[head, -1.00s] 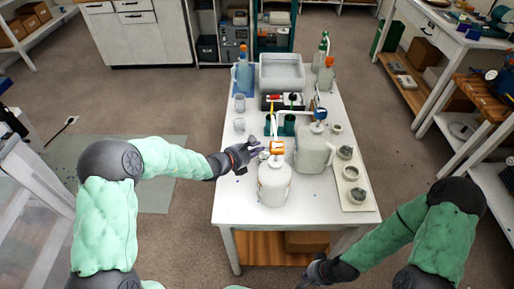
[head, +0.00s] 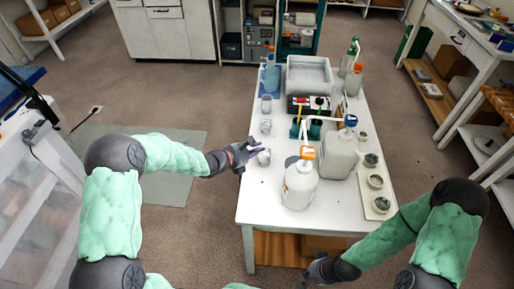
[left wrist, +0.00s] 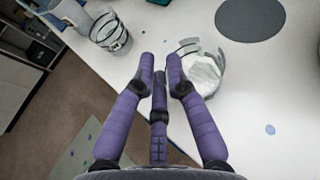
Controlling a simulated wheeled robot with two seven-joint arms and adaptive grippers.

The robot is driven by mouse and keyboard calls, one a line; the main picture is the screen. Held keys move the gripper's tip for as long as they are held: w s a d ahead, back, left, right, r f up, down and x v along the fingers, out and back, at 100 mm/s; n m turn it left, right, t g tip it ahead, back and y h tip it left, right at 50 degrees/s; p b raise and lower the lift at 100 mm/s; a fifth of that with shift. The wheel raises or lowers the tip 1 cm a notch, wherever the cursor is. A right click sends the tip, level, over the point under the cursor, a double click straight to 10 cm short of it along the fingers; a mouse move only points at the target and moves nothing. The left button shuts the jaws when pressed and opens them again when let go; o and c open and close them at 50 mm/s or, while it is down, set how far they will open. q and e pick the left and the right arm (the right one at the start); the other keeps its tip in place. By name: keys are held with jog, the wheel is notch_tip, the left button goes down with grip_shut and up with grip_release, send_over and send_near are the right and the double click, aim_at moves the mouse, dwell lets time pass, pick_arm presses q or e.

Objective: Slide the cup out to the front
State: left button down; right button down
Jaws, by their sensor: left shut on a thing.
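A small clear cup (head: 264,157) with whitish contents stands near the table's left edge, left of the white pump bottle (head: 299,186). My left gripper (head: 250,151) reaches in from the left at the cup. In the left wrist view, the purple fingers (left wrist: 160,64) are close together, with the right one against the left side of the cup (left wrist: 205,75). My left gripper is shut on the cup; the exact contact is hard to see. My right gripper (head: 312,272) is low, in front of the table, and its fingers are unclear.
A dark round disc (head: 292,160) lies behind the pump bottle. Two more clear cups (head: 265,126) stand further back along the left edge. A large jug (head: 340,157) and a tray of small pots (head: 377,196) are to the right. Bare table (head: 262,205) lies front left.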

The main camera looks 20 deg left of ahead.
pick_arm(q)
jog(key=shift+a, duration=0.25)
jog(key=c, duration=1.2)
grip_release()
jog(key=v, duration=1.2)
